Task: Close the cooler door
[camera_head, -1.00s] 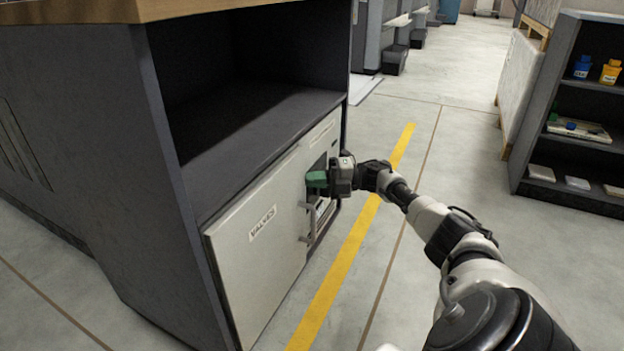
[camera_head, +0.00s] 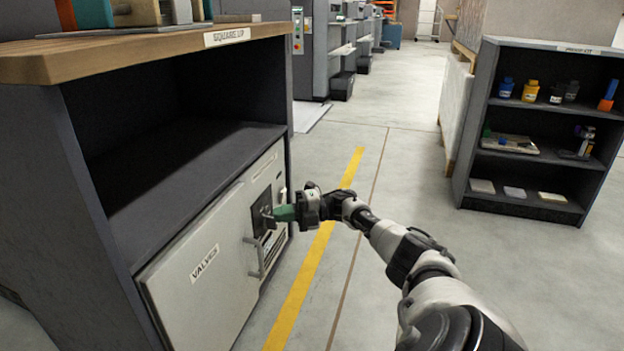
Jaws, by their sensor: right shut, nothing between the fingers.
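A pale door labelled VALVES (camera_head: 196,284) fills the lower left part of the dark cabinet and looks closed. To its right is another pale front (camera_head: 265,178) with a dark recessed panel; I cannot tell which front is the cooler door. Pale bar handles (camera_head: 252,258) stand near the line between the two fronts. My right gripper (camera_head: 279,213) is shut and empty, its green fingertips pointing left at the dark panel. I cannot tell whether they touch it. The hand hides part of the right front. My left gripper is not in view.
The cabinet has a wooden top (camera_head: 130,52) and an open dark shelf (camera_head: 185,165) above the doors. A dark rack (camera_head: 480,150) with bottles stands at the right.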

